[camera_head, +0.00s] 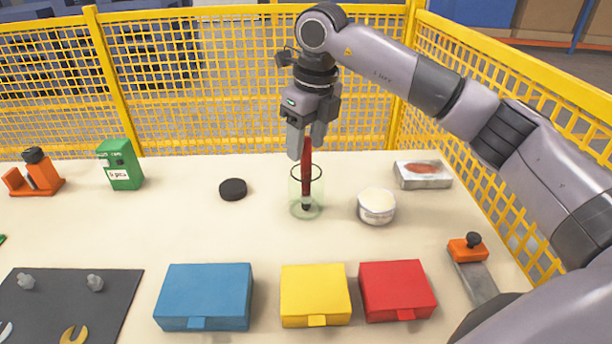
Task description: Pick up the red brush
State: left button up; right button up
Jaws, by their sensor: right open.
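The red brush (307,171) stands upright in a clear glass cup (293,199) at the middle of the table, its dark end down inside the cup. My right gripper (305,148) comes down from above over the cup. Its jaws are open around the top of the red handle, which they partly hide. Whether a finger touches the handle cannot be told. My left gripper is not in view.
A round white-topped tin (376,207) and a metal tray (422,175) stand right of the cup; a black disc (232,189) lies left. Blue (205,293), yellow (315,293) and red (397,288) boxes line the front. Yellow mesh fencing (220,75) stands behind the table.

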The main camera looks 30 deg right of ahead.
jog(key=shift+f, duration=0.1)
jog(key=shift+c, duration=0.3)
grip_shut()
